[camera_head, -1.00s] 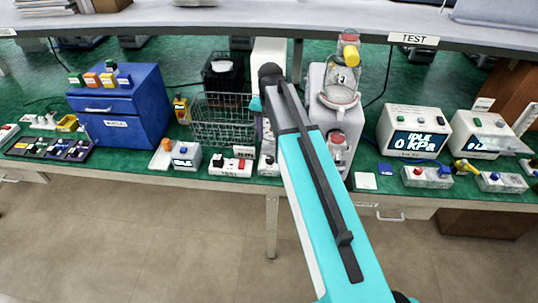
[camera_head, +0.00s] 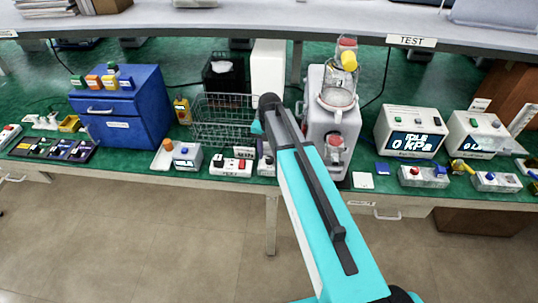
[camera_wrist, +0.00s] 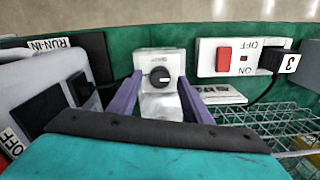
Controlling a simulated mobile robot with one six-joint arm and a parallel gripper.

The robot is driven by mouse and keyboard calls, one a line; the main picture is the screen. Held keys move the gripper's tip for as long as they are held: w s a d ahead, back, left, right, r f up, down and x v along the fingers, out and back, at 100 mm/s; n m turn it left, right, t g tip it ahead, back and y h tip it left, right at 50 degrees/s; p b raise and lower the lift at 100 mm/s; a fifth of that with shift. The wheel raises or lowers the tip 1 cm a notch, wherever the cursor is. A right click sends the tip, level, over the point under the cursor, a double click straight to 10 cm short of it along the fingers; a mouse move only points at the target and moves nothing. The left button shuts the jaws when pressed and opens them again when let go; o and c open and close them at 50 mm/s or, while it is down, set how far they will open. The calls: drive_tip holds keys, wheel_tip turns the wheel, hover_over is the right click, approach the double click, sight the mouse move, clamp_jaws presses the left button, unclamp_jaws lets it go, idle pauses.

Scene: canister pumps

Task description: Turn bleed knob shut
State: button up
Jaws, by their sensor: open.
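A small white box (camera_wrist: 160,62) carries a round black knob (camera_wrist: 159,76) with a white mark. Its label is too small to read, so I cannot confirm that this is the bleed knob. My gripper (camera_wrist: 160,80) is open, with its two purple fingers on either side of the knob and a gap showing on both sides. Whether the fingertips reach the knob's depth is unclear. In the head view the white box (camera_head: 266,166) stands at the bench's front edge, and my arm hides most of the gripper.
Right of the knob box in the wrist view is a white switch box (camera_wrist: 240,58) with a red rocker. A wire basket (camera_head: 222,122) stands behind. A white pump body with a glass canister (camera_head: 337,97) stands close to the arm. A blue drawer cabinet (camera_head: 120,105) is farther left.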

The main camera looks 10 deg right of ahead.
drive_tip(key=shift+f, duration=0.55)
drive_tip(key=c, duration=1.1)
drive_tip(key=shift+o, duration=0.2)
